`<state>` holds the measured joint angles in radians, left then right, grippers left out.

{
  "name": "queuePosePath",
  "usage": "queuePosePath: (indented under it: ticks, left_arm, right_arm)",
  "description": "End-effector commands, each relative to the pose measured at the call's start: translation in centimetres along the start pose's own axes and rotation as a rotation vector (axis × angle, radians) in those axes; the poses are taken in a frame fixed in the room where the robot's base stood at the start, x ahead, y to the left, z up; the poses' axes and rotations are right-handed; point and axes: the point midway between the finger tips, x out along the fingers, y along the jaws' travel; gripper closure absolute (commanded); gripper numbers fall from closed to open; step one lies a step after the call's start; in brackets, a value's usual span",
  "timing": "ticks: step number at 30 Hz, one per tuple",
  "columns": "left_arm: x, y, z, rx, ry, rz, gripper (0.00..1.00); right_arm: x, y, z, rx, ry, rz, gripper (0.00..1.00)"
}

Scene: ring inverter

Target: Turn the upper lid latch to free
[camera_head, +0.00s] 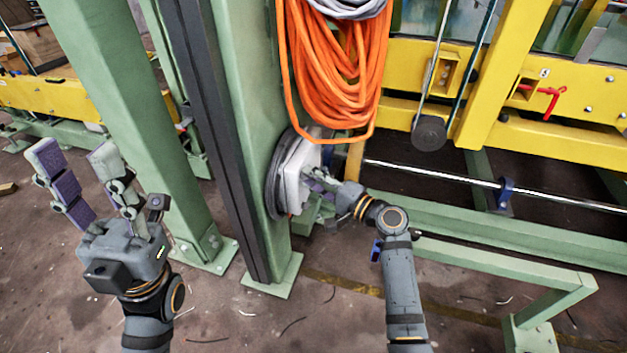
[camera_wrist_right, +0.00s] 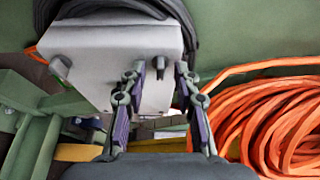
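A pale grey box (camera_head: 292,178) is mounted on the green post, below the orange hose coil. In the right wrist view its lid (camera_wrist_right: 115,70) shows two small dark latches. One latch (camera_wrist_right: 60,66) is at the left, clear of my gripper. The other, upper latch (camera_wrist_right: 160,66) is nearer the orange coil and stands between the fingertips of my right gripper (camera_wrist_right: 160,72), with a gap on each side. My right gripper is open at the box; in the head view its fingers (camera_head: 312,180) partly hide the lid. My left gripper (camera_head: 76,155) is open and empty, far left.
An orange hose coil (camera_head: 338,65) hangs just above the box; it also shows at the right of the wrist view (camera_wrist_right: 290,130). A black cable (camera_head: 273,180) loops around the box. Green posts (camera_head: 125,110), a low green frame (camera_head: 500,265) and yellow beams (camera_head: 560,140) surround it.

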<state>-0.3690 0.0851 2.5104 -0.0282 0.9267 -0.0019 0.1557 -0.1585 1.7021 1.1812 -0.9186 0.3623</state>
Motion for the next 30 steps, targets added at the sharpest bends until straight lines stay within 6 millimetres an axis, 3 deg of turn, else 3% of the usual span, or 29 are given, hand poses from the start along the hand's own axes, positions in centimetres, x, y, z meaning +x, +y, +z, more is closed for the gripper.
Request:
queuePosePath:
  ticks: [2,9,30]
  left_arm:
    - [0.0,0.0,0.0,0.000,0.000,0.000,0.60]
    - [0.0,0.0,0.0,0.000,0.000,-0.001,0.60]
    - [1.3,-0.2,-0.1,-0.007,0.000,-0.004,0.60]
  right_arm:
    - [0.0,0.0,0.0,0.000,0.000,0.000,0.69]
    - [-0.1,0.0,0.0,0.000,0.000,0.000,1.00]
    - [-0.1,-0.2,0.0,0.035,0.000,0.015,1.00]
